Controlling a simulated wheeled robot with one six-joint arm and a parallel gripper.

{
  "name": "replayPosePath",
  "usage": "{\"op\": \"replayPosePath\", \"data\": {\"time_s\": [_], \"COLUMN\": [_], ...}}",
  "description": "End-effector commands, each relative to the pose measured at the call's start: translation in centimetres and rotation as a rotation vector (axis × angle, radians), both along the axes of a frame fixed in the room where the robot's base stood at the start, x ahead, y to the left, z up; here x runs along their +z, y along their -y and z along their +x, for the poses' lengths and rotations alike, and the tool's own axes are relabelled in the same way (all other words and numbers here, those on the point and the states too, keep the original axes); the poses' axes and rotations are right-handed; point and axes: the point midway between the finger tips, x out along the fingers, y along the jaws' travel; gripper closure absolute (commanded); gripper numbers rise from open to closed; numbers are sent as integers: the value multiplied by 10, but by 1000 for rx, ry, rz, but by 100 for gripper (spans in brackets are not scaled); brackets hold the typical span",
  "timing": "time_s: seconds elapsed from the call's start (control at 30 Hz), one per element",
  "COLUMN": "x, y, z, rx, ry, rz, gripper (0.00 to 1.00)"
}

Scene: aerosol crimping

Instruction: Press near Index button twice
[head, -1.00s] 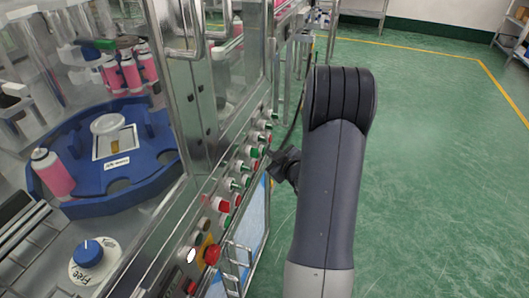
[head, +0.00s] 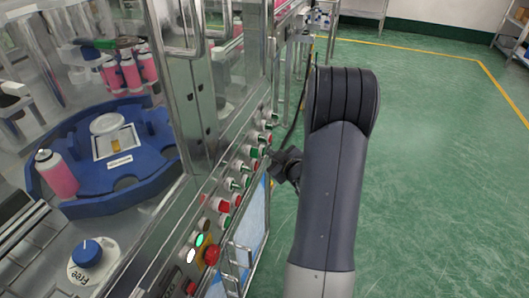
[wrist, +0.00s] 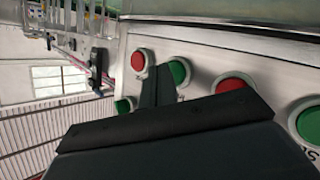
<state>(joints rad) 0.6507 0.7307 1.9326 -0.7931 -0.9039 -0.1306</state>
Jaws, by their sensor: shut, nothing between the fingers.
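A row of red and green buttons (head: 224,206) runs along the machine's sloped metal panel in the head view. My gripper (head: 272,157) is at the far part of this row, on its right side. In the wrist view my gripper's dark fingers (wrist: 158,84) are shut and empty. Their tips are at a green button (wrist: 180,71) and partly cover it; I cannot tell whether they touch it. A red button (wrist: 138,61) is to the left, another red button (wrist: 236,87) and a larger green button (wrist: 309,118) to the right. I cannot read which button is Index.
A green lamp (head: 199,239) is lit on the panel's near part, beside a red mushroom button (head: 211,254). A blue rotary table (head: 95,190) with a pink can (head: 57,174) stands behind the machine's frame. The green floor on the right is clear.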

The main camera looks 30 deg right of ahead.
Motion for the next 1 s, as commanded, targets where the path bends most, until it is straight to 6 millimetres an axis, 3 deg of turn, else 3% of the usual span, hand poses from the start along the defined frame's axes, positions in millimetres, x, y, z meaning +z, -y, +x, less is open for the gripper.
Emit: {"op": "replayPosePath", "data": {"time_s": [0.47, 1.0], "x": [0, 0], "y": [6, 37], "z": [-7, -41], "rx": [-2, -2], "ry": [0, 0], "rz": [1, 0], "gripper": [100, 100]}}
